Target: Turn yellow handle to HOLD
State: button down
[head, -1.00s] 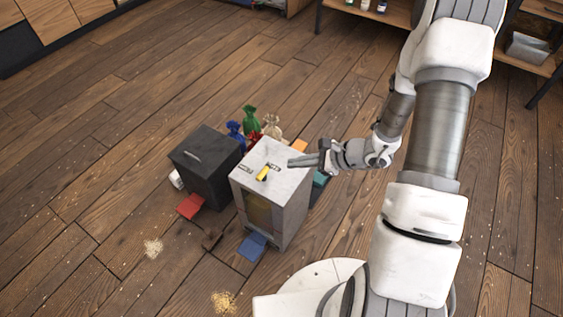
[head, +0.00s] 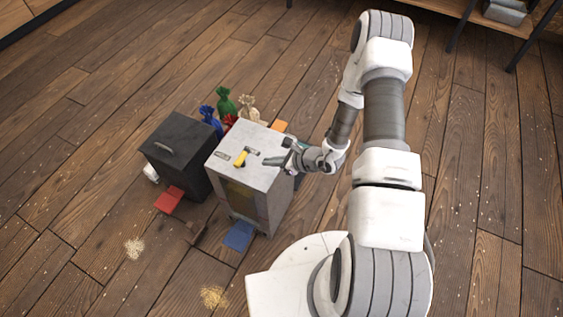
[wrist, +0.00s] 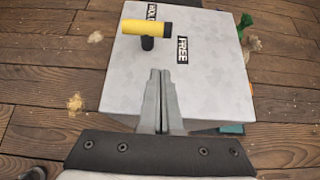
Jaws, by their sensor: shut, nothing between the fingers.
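The yellow handle (head: 240,158) sits on top of a light grey box (head: 266,152). In the wrist view the handle (wrist: 145,30) is a yellow bar on a short black post. The label FREE (wrist: 183,51) is to the right of the post. My gripper (head: 272,160) is shut and empty, over the right part of the box top. In the wrist view its fingertips (wrist: 160,74) point toward the handle, a short gap away from it.
A dark box with a handle on its lid (head: 176,155) stands left of the grey box. Green, blue, red and cream bags (head: 226,104) stand behind. A red piece (head: 169,200), a blue piece (head: 239,236) and grain piles (head: 134,248) lie on the floor. Floor is open to the left.

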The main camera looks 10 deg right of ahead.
aim_at(242, 161)
jog(key=shift+w+a+b, duration=0.2)
jog(key=shift+w+a, duration=0.6)
jog(key=shift+a, duration=0.2)
jog(key=shift+w+a+b, duration=0.2)
jog(key=shift+w+a, duration=0.55)
jog(key=shift+a, duration=0.2)
